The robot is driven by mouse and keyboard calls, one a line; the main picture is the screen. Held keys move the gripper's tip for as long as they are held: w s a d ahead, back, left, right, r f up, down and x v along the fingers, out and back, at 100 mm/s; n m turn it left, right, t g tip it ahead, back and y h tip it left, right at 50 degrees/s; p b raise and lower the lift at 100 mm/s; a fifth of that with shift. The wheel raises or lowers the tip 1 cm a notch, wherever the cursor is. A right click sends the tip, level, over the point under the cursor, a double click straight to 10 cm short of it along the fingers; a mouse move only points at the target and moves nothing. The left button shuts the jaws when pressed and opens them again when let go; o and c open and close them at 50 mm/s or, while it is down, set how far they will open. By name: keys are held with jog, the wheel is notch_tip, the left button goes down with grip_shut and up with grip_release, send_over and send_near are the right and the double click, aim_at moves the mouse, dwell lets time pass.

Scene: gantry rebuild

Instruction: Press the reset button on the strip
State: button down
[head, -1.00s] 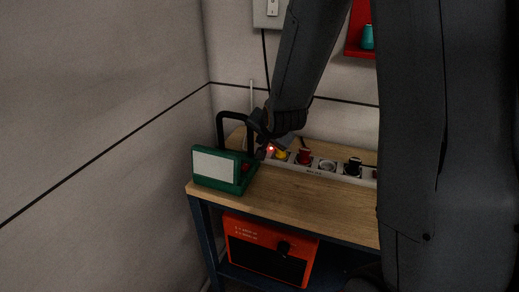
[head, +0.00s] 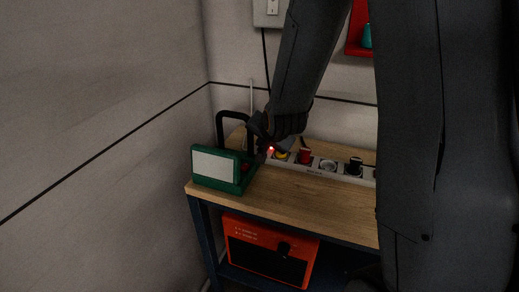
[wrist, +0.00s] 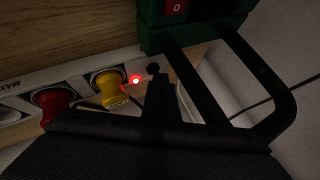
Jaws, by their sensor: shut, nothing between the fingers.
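The strip (head: 315,172) is a pale power strip lying along the back of the wooden bench. A red light (wrist: 136,81) glows near its end, and it also shows in the head view (head: 271,149). Beside the light is a dark round spot that looks like the reset button (wrist: 153,68). My gripper (wrist: 158,82) is shut and empty, with its fingertips right at that dark button in the wrist view. I cannot tell whether they touch it. In the head view my gripper (head: 266,143) is over the strip's left end and hides the button.
A yellow plug (wrist: 109,86), a red plug (wrist: 53,101) and a black plug (head: 355,165) sit in the strip. A green device (head: 222,168) with a tall handle stands close by my gripper on the left. An orange box (head: 268,250) is below. The bench front (head: 300,205) is clear.

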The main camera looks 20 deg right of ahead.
jog(key=shift+f, duration=0.25)
dwell(0.3)
jog(key=shift+r, duration=0.1)
jog(key=shift+r+p, duration=0.6)
jog(key=shift+r, duration=0.15)
notch_tip(320, 180, up, 5)
jog(key=p, duration=0.3)
jog(key=shift+p, duration=0.3)
dwell(0.4)
